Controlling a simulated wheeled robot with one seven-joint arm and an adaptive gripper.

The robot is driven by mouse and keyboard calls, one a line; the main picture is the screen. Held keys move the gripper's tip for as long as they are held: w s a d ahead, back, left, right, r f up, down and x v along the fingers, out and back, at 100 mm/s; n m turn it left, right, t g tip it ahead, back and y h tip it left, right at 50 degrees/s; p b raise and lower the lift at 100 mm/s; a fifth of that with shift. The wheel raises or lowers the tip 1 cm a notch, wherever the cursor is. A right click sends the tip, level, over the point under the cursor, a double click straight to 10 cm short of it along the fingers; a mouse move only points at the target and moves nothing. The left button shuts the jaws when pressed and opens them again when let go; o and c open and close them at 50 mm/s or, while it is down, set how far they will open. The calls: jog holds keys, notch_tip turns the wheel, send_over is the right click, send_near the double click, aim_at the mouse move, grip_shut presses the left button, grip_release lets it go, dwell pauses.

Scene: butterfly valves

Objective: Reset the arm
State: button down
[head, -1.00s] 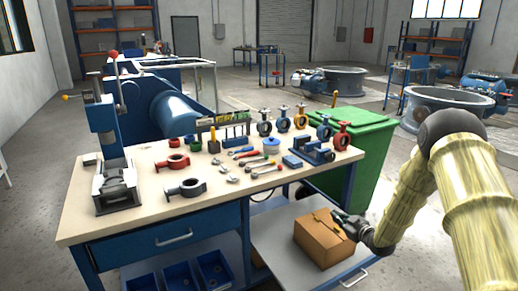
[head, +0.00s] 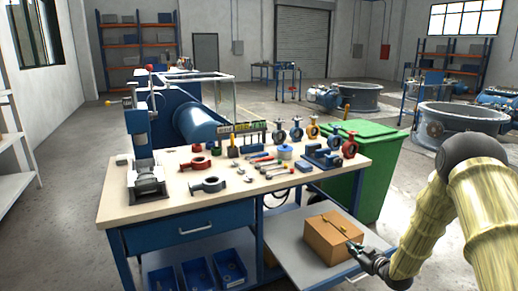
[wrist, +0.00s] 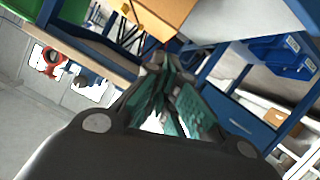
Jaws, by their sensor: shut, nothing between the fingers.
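My gripper (head: 357,247) is at the lower right of the head view, at the end of my arm. It is beside the right face of a brown cardboard box (head: 331,241), with its tip overlapping the box's edge in the picture; I cannot tell whether it touches. In the wrist view my gripper (wrist: 165,68) has its teal-padded fingers together with nothing between them. The box (wrist: 165,14) shows at the top of that view, just past the fingertips.
The box stands on a grey low shelf (head: 292,244) beside the workbench (head: 118,208). The bench carries a press (head: 146,178), several butterfly valves and hand tools. A green bin (head: 375,180) stands behind the shelf. Open floor lies right of the bin.

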jog(key=s+a+f+m+g+h, duration=0.1)
jog(key=s+a+f+m+g, duration=0.1)
jog(key=s+a+f, duration=0.4)
jog(key=s+a+f+m+g+h, duration=0.1)
jog(key=s+f+m+g, duration=0.1)
jog(key=s+f, duration=0.75)
jog(key=s+a+f+m+g+h, duration=0.1)
jog(key=s+a+f+g, duration=0.2)
jog(key=s, duration=0.9)
jog(key=s+a+f+m+g+h, duration=0.1)
jog(key=s+a+f+g, duration=0.15)
jog(key=s, duration=0.85)
jog(key=s+a+r+m+g, duration=0.15)
jog(key=s+g, duration=0.25)
jog(key=s, duration=1.6)
notch_tip(320, 180, up, 13)
jog(key=p, duration=1.3)
jog(key=shift+s+d+f+h, duration=0.15)
jog(key=shift+d+h, duration=0.1)
jog(key=shift+h, duration=0.15)
